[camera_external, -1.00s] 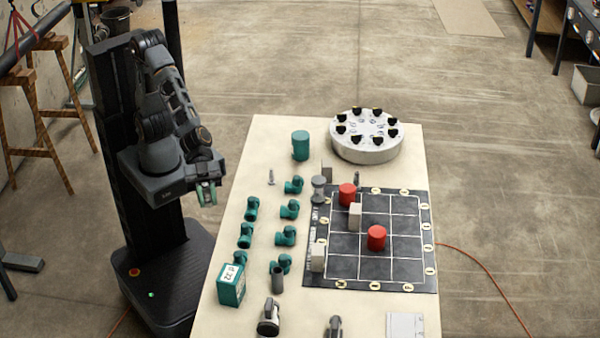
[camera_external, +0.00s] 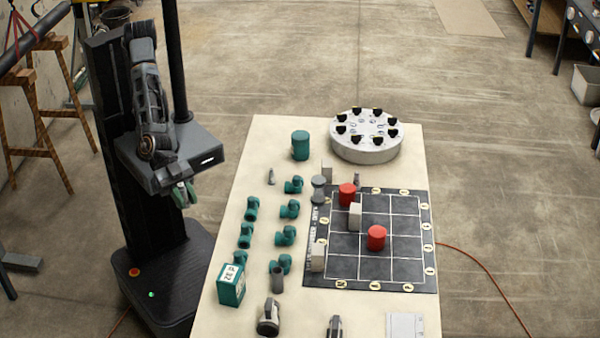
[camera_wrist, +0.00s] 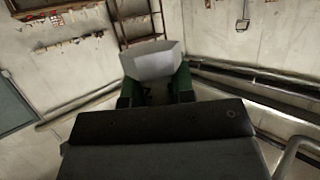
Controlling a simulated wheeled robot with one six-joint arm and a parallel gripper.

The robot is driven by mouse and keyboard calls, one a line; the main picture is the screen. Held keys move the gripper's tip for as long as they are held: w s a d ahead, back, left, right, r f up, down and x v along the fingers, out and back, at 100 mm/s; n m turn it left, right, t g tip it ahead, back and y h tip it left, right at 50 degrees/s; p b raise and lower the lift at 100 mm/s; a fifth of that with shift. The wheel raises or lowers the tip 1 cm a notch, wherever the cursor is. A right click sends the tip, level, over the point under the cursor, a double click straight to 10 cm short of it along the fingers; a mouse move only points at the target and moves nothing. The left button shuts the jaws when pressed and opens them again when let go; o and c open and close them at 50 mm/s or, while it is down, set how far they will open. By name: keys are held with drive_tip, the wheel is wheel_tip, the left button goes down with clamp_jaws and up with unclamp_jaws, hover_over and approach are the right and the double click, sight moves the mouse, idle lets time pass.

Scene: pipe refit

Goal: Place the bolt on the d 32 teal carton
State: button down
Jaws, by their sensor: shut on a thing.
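My gripper (camera_external: 185,194) hangs beside my column, left of the table and clear of it. In the wrist view its green fingers (camera_wrist: 155,90) are shut on a light grey piece with angled sides, which looks like the bolt's head (camera_wrist: 153,62). The rest of the bolt is hidden from the wrist camera, and it is too small to make out in the external view. The teal carton (camera_external: 229,289) marked "d 32" stands upright at the table's front left, with a white label on top. My gripper is above and left of it, well apart.
Several teal pipe elbows (camera_external: 288,209) stand in two columns behind the carton, with a grey tube (camera_external: 277,280) to its right. A teal cylinder (camera_external: 300,146), a round carousel (camera_external: 366,140) and a black grid mat (camera_external: 345,270) with red cylinders (camera_external: 376,238) occupy the table.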

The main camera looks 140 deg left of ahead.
drive_tip(key=s+a+f+n+g+y, duration=0.1)
drive_tip(key=s+a+f+n+y, duration=0.1)
drive_tip(key=a+n+y, duration=0.4)
drive_tip(key=m+p, duration=0.1)
drive_tip(key=p, duration=0.1)
hover_over(237, 267)
drive_tip(key=f, duration=0.9)
drive_tip(key=shift+s+f, duration=0.1)
drive_tip(key=shift+s, duration=0.3)
drive_tip(key=shift+w+f, duration=0.25)
drive_tip(key=shift+f, duration=0.05)
drive_tip(key=f, duration=0.1)
drive_tip(key=f+p, duration=0.1)
drive_tip(key=shift+w+f, duration=0.25)
drive_tip(key=shift+f, duration=0.55)
drive_tip(key=shift+f, duration=0.15)
